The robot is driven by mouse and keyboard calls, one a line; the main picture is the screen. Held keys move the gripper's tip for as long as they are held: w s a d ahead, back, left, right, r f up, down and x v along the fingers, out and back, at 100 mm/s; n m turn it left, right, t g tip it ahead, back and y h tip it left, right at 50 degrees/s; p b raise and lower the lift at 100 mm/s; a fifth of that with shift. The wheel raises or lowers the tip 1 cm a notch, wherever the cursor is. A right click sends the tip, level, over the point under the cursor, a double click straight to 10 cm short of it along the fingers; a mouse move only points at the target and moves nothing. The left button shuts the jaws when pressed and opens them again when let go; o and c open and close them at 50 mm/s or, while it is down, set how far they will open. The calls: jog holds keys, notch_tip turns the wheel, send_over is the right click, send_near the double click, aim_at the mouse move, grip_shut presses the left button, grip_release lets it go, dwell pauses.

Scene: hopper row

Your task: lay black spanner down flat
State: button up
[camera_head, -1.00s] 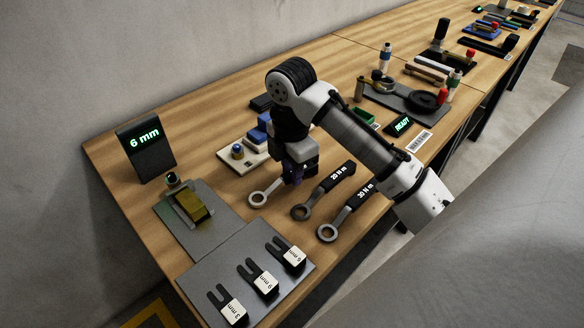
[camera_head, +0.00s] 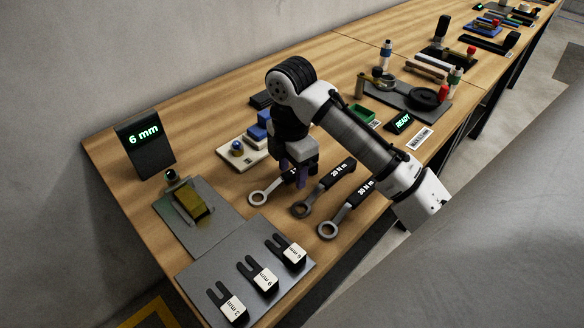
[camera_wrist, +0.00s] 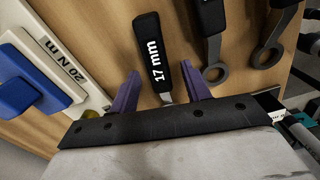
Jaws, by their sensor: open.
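The spanner with a black handle marked "17 mm" (camera_wrist: 153,55) lies on the wooden table in the wrist view, and looks flat. Its metal ring (camera_head: 258,198) rests on the table in the head view, where my gripper hides much of the handle. My gripper (camera_head: 295,178) is over this handle. In the wrist view its purple fingers (camera_wrist: 160,82) are apart, one on each side of the spanner's metal shank, with gaps visible. I cannot tell how high the fingertips are above the table.
Two more black-handled spanners (camera_head: 328,187) (camera_head: 350,208) lie just to the right. A white block with a blue part (camera_head: 242,152) stands to the left, close by. A grey plate with forked gauges (camera_head: 245,270) lies in front. A "6 mm" display (camera_head: 145,145) stands at far left.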

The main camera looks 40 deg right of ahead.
notch_tip(320, 180, up, 14)
jog(key=shift+f, duration=0.15)
jog(key=shift+a, duration=0.1)
dwell(1.7)
